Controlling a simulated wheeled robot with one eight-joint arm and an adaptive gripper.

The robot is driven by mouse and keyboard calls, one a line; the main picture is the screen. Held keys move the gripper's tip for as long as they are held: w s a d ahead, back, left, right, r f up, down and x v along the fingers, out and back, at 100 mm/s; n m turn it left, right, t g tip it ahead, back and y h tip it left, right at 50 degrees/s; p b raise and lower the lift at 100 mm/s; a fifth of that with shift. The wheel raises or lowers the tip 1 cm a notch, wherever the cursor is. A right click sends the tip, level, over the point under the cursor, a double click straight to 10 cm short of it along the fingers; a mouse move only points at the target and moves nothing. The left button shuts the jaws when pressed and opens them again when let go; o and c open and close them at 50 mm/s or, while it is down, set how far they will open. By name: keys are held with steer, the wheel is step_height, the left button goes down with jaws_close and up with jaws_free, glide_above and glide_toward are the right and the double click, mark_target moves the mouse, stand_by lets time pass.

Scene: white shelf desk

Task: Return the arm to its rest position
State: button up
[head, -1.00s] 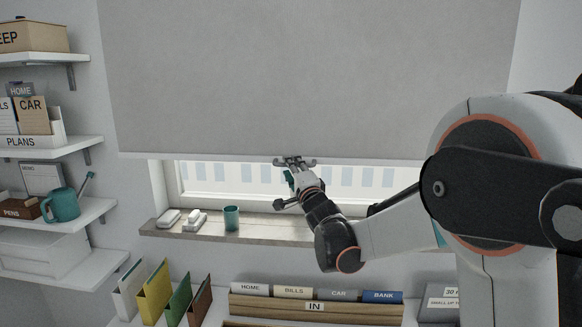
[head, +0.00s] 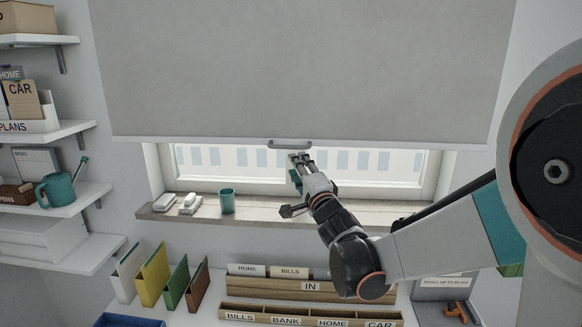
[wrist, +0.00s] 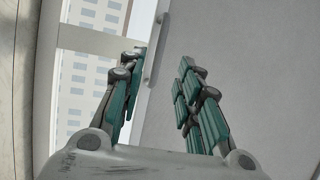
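My gripper (head: 299,158) is in front of the window, just below the handle (head: 290,144) on the lower edge of the grey blind (head: 300,70). In the wrist view my gripper (wrist: 157,78) has its teal-padded fingers spread apart, with nothing between them. The handle (wrist: 152,62) shows beyond the fingers there and looks clear of them. My arm is stretched out from the right side of the head view.
The sill (head: 270,213) holds a teal cup (head: 227,201) and two white items. Below it stand upright folders (head: 154,275) and a wooden IN sorter (head: 310,287). Shelves with a teal watering can (head: 57,189) are on the left.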

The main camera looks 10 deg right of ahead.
steer(key=s+f+n+g+h+b, duration=0.1)
steer(key=s+f+n+g+b, duration=0.5)
steer(key=s+f, duration=0.8)
steer(key=s+f+n+g+b, duration=0.6)
steer(key=s+f+n, duration=0.4)
steer(key=s, duration=1.1)
step_height(320, 180, down, 4)
steer(key=shift+s+r+g+h+b, duration=0.1)
steer(key=shift+s+g+h+b, duration=0.2)
steer(key=shift+g+h, duration=0.15)
